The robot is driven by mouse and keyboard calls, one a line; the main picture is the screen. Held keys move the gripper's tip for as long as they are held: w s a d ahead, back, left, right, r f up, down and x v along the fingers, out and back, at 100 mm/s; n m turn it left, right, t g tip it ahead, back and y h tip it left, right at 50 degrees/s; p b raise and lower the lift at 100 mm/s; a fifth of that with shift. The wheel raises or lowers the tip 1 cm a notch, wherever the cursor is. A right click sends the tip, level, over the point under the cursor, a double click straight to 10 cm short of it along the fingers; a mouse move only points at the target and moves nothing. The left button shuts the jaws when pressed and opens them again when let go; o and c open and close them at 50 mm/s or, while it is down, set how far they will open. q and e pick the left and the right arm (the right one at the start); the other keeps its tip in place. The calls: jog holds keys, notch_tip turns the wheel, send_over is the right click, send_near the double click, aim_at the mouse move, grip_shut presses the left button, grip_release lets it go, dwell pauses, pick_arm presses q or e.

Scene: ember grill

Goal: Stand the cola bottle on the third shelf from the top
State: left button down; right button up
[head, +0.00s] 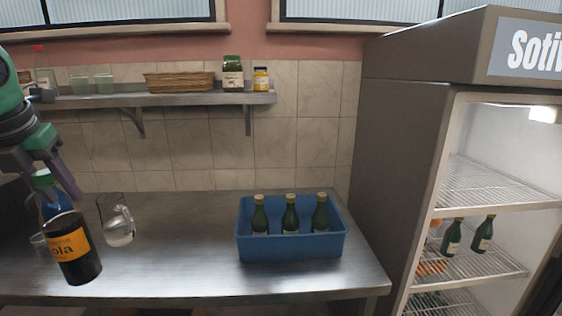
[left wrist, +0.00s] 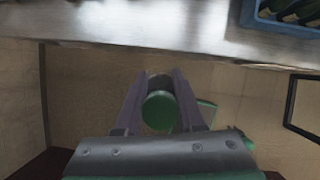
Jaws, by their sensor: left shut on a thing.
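The cola bottle (head: 78,258) is dark with an orange label and a green cap. It tilts at the left of the head view, its base toward the lower right, near the counter's front edge. My left gripper (head: 58,184) is shut on its upper end. In the left wrist view the green cap (left wrist: 160,110) sits between the fingers, and most of the bottle is hidden behind it. The fridge (head: 385,150) stands open at the right. Its top shelf (head: 480,186) looks empty, the second shelf (head: 490,266) holds green bottles and orange items, and the third shelf (head: 450,304) shows only partly.
A clear glass (head: 116,222) stands close right of the bottle, and a smaller glass (head: 38,243) is to its left. A blue crate (head: 292,247) with green bottles is near the counter's right end. The counter (head: 185,250) between is clear. A wall shelf (head: 190,99) holds jars and a basket.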

pick_arm(q)
jog(key=s+a+f+m+h, duration=0.2)
jog(key=s+a+f+m, duration=0.15)
jog(key=f, duration=0.55)
jog(key=s+a+f+m+h, duration=0.15)
jog(key=a+f+m, duration=0.25)
jog(key=f, duration=0.5)
jog(key=d+f+m+g+h, duration=0.2)
jog(key=d+f+m, duration=0.55)
jog(key=f, duration=0.25)
jog(key=s+d+f+m+g+y, duration=0.1)
jog(key=d+f+m, duration=0.4)
jog(key=d+m, duration=0.6)
jog(key=s+d+f+m+g+y, duration=0.1)
jog(key=d+f+m+g+y, duration=0.2)
jog(key=d+m, duration=0.9)
notch_tip(320, 180, down, 3)
jog(key=m+g, duration=0.1)
jog(key=g, duration=0.2)
jog(key=shift+s+r, duration=0.15)
jog(key=shift+s, duration=0.15)
jog(key=shift+w+a, duration=0.1)
jog(key=shift+a, duration=0.1)
